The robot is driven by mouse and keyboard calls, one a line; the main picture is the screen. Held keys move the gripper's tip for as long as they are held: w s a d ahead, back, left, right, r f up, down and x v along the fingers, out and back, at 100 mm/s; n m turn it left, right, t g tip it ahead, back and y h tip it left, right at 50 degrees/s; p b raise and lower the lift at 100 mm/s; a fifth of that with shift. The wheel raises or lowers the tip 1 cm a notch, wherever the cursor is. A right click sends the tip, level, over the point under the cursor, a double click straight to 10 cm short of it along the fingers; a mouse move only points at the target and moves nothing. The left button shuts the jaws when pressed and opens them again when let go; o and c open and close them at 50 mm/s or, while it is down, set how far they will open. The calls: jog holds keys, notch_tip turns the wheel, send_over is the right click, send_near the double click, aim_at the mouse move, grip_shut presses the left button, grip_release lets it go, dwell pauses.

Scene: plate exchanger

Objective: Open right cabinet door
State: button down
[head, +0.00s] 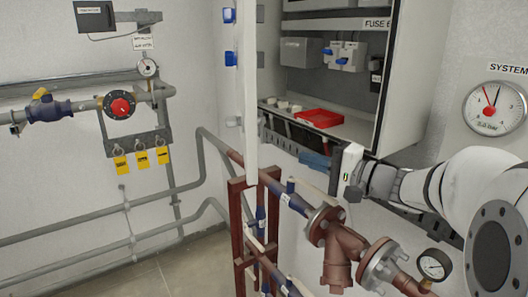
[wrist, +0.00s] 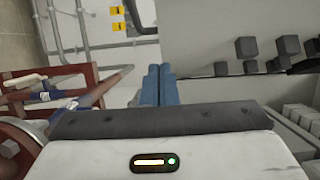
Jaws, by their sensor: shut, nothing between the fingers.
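The cabinet (head: 398,75) stands open in the head view, its inside showing. A tall white panel (head: 250,90), seen nearly edge-on at the opening's left side, looks like a door swung out; blue fittings (head: 230,58) sit on its left. I cannot tell if it is the right door. My gripper (head: 314,160) is just below the cabinet's bottom edge, to the right of the panel, touching nothing that I can make out. In the wrist view its blue fingers (wrist: 158,85) are together and empty.
A red tray (head: 320,118) lies inside the cabinet. Brown pipes and flanges (head: 342,250) stand below my gripper, with a small gauge (head: 433,265). A brown frame (head: 238,225) is under the panel. A valve with a red knob (head: 121,106) is on the left wall.

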jog(key=w+a+p, duration=0.4)
jog(key=a, duration=0.6)
jog(key=shift+w+a+f, duration=0.1)
jog(key=shift+a, duration=0.05)
